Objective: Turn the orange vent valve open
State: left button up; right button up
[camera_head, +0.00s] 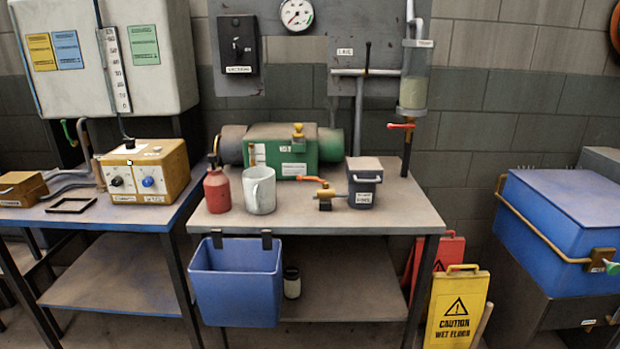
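The vent valve is a small brass body (326,196) on the right-hand table, with an orange lever handle (311,180) pointing left and lying roughly level. It sits beside a dark grey lidded canister (364,184) with a white label; I cannot tell whether they are joined. Another lever, red (400,126), is on the pipe below the clear cylinder (414,85) at the wall. Neither of my grippers is in view.
A white mug (259,190), a red bottle (217,190) and a green pump or motor (290,150) share the table (400,212). A blue bin (236,282) hangs from its front edge. A yellow wet-floor sign (455,308) stands right. The table's front right is clear.

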aim_at(312, 179)
jog(key=u, duration=0.1)
jog(key=i, duration=1.1)
jog(key=u, duration=0.45)
